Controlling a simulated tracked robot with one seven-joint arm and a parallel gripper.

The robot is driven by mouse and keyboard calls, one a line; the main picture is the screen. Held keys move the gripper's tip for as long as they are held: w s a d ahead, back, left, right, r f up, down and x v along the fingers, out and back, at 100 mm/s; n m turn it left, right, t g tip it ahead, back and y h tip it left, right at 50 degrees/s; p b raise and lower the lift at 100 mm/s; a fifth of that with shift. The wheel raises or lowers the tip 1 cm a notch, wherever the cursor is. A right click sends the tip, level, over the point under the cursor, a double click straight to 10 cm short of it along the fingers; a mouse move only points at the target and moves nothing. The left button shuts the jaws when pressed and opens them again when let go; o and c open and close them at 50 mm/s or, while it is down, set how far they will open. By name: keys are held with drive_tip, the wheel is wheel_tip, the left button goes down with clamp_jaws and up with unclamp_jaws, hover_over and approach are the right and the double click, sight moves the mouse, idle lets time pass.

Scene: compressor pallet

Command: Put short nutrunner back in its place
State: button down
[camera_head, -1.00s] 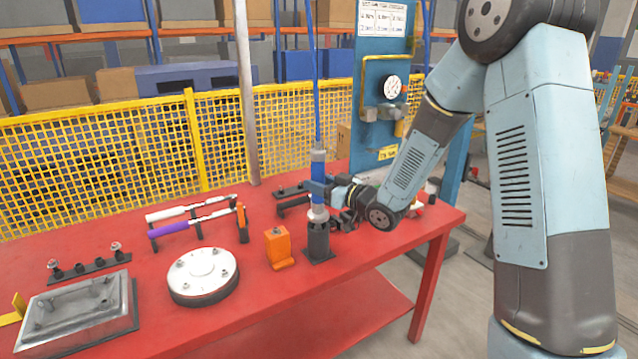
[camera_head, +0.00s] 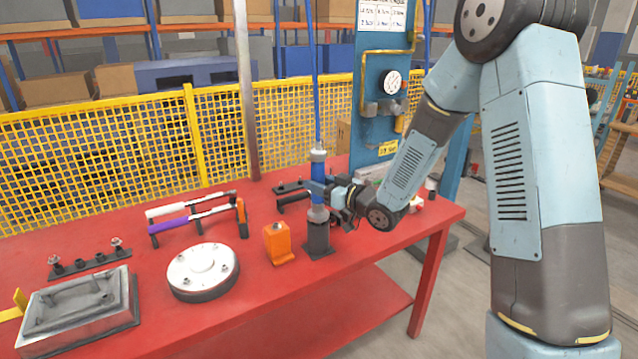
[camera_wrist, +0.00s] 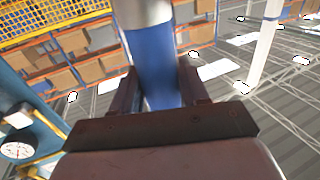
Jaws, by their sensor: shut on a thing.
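The short nutrunner (camera_head: 318,172) is a blue upright cylinder with grey ends and a blue hose running up from its top. My gripper (camera_head: 325,190) is shut on its blue body from the right. In the wrist view the blue body (camera_wrist: 160,75) stands between the two dark fingers of my gripper (camera_wrist: 158,92). The nutrunner's lower grey end is at the top of a dark holder (camera_head: 318,237) on the red table. I cannot tell how deep the end sits in the holder.
On the red table (camera_head: 350,255), an orange block (camera_head: 278,243) stands just left of the holder. A round flanged disc (camera_head: 203,270), two torque wrenches (camera_head: 190,215) on a rack and a metal cover (camera_head: 75,305) lie further left. A blue gauge panel (camera_head: 372,130) stands behind.

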drive_tip(key=shift+f, duration=0.6)
idle(0.3)
drive_tip(key=shift+c, duration=2.4)
unclamp_jaws()
drive_tip(key=shift+f, duration=0.1)
drive_tip(key=v, duration=1.3)
drive_tip(key=shift+s+d, duration=0.25)
drive_tip(key=shift+d, duration=0.05)
